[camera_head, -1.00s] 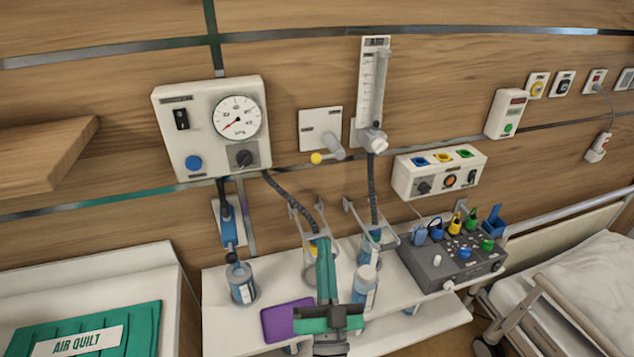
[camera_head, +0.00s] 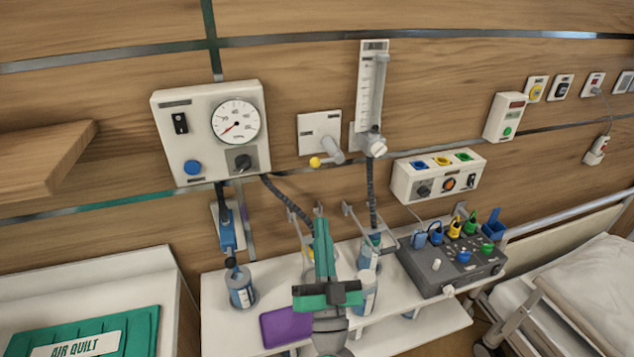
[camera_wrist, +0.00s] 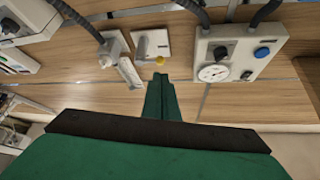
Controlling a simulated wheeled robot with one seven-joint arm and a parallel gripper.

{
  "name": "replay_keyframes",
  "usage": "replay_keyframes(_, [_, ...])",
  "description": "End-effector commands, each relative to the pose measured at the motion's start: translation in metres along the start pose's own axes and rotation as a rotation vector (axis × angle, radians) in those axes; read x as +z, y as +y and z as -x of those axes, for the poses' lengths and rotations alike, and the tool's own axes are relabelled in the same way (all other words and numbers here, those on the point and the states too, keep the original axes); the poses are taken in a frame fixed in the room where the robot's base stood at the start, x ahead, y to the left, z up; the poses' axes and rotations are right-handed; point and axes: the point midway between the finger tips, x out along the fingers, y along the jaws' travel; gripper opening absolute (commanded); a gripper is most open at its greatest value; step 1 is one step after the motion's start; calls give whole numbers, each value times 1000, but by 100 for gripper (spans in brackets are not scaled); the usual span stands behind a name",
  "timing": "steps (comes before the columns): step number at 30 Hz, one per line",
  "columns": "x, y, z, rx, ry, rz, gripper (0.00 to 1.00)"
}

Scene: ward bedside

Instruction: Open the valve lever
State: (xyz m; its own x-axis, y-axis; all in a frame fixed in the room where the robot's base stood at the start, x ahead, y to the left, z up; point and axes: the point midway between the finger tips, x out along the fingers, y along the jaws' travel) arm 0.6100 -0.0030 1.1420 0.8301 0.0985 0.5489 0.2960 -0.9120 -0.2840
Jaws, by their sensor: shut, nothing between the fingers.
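The valve lever (camera_head: 327,160) is a short grey arm with a yellow knob at its left end. It sits at the lower edge of a white wall plate (camera_head: 318,128), between the gauge box and the flowmeter. The lever lies near horizontal, slightly lower at the knob. My gripper (camera_head: 319,220), with green fingers, is shut and empty, below the lever in the head view. In the wrist view, where the scene is upside down, the fingertips (camera_wrist: 159,78) point at the yellow knob (camera_wrist: 161,62), close to it in the picture. Contact is not visible.
The gauge box (camera_head: 211,130) is left of the plate and the flowmeter (camera_head: 371,98) is right of it. Dark hoses run below them. A shelf (camera_head: 240,340) holds bottles, a purple item (camera_head: 287,327) and a grey monitor box (camera_head: 452,262).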

Motion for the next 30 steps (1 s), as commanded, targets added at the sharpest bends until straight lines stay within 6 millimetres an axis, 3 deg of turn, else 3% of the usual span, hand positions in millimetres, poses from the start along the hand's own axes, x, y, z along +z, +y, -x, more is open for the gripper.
replay_keyframes(17, [0,-1,-50,-2,1,1,0])
replay_keyframes(30, [0,-2,-100,-4,0,-2,0])
